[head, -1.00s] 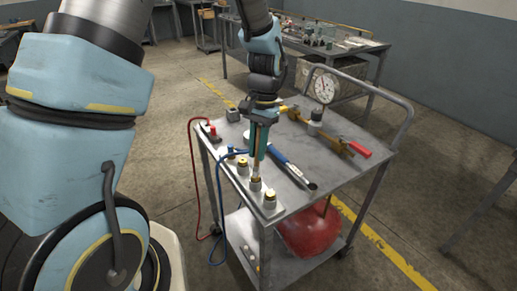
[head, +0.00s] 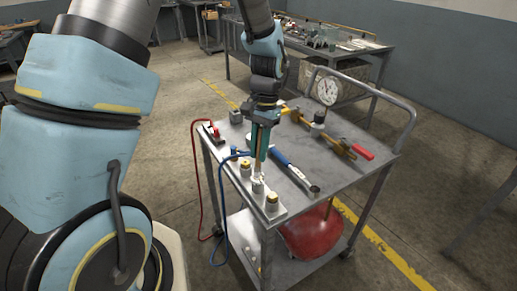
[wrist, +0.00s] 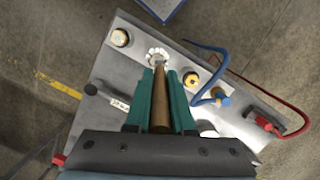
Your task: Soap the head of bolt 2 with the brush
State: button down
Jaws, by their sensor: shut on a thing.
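My gripper (head: 260,148) is shut on a brush, pointing down over the cart. The brush's brown handle (wrist: 160,100) lies between the teal fingers in the wrist view. Three bolts show along a metal plate. The middle bolt (head: 258,187) is directly under the brush, and its head is covered in white foam, also seen in the wrist view (wrist: 157,54). The near bolt (head: 272,202) and the far bolt (head: 246,168) have bare brass heads. The brush tip is at the foamed head; bristle contact is too small to tell. No number labels are readable.
A blue-handled wrench (head: 294,171) lies right of the plate on the cart top (head: 330,185). Blue (head: 219,195) and red (head: 194,165) hoses hang over the left side.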

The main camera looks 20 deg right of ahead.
jog(key=shift+s, duration=0.25)
jog(key=shift+s, duration=0.1)
jog(key=shift+s+d, duration=0.15)
jog(key=shift+s, duration=0.15)
jog(key=shift+w, duration=0.1)
dwell(0.3)
jog(key=shift+w, duration=0.3)
jog(key=shift+w+p, duration=0.15)
jog(key=shift+p, duration=0.2)
jog(key=shift+w+a, duration=0.2)
jog(key=shift+w, duration=0.05)
jog(key=shift+r, duration=0.1)
